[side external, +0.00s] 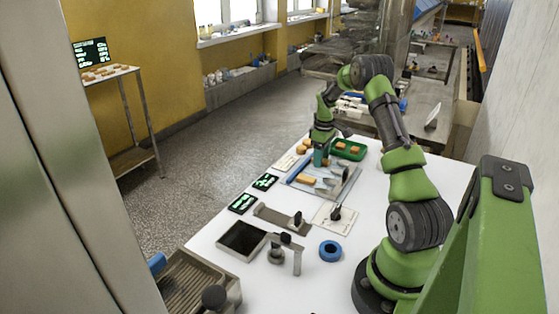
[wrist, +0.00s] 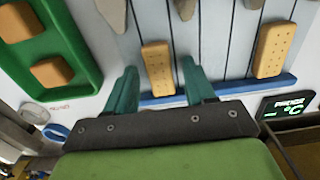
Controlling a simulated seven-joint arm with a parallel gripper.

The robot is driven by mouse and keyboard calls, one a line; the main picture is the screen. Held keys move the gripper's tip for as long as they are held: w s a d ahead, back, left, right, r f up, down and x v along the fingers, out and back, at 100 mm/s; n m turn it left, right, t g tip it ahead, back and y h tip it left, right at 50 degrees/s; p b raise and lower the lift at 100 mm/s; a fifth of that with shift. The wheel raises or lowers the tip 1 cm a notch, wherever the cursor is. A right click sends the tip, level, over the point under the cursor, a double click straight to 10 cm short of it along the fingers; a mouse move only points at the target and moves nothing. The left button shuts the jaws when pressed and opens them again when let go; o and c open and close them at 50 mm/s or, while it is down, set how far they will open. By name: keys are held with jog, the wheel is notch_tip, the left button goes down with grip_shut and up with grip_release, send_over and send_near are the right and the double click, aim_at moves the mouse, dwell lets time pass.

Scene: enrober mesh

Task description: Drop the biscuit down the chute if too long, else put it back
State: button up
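My gripper (wrist: 159,66) has two teal fingers spread apart. A light-brown oblong biscuit (wrist: 158,68) lies on the pale lined board (wrist: 220,40), beside a blue bar (wrist: 165,98). In the wrist view it appears between and just beyond the fingertips, with gaps on both sides. A longer-looking biscuit (wrist: 275,48) lies in a lane to the right. In the side view my gripper (side external: 320,157) is over the board's far end, and a biscuit (side external: 305,178) shows on the board. A dark square opening (side external: 243,240), possibly the chute, is at the table's near left.
A green tray (side external: 335,156) with brown pieces stands beside the board. Grey metal fixtures (side external: 275,217) with black knobs, a blue ring (side external: 330,250) and small lit displays (side external: 242,203) occupy the white table (side external: 300,285). Grey pointed pieces lie in the board's lanes.

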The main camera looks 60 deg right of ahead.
jog(key=shift+r, duration=0.1)
notch_tip(320, 180, up, 12)
jog(key=w+a+r+t, duration=0.25)
jog(key=a+r, duration=0.55)
jog(key=a, duration=0.4)
jog(key=s+a+r+m+t, duration=0.1)
jog(key=s+a+r, duration=0.1)
jog(key=a, duration=0.6)
jog(key=s+a+r+m+t, duration=0.1)
jog(key=s+a+r, duration=0.1)
jog(key=a, duration=0.5)
jog(key=s+a+r+m+t, duration=0.1)
jog(key=s+a+r, duration=0.1)
jog(key=a, duration=0.6)
jog(key=s+a+f+m+t+y, duration=0.1)
jog(key=s+a+f+y, duration=0.1)
jog(key=s+a, duration=0.4)
jog(key=shift+s+a+f+t, duration=0.2)
jog(key=shift+s+a+t, duration=0.2)
jog(key=shift+a, duration=0.4)
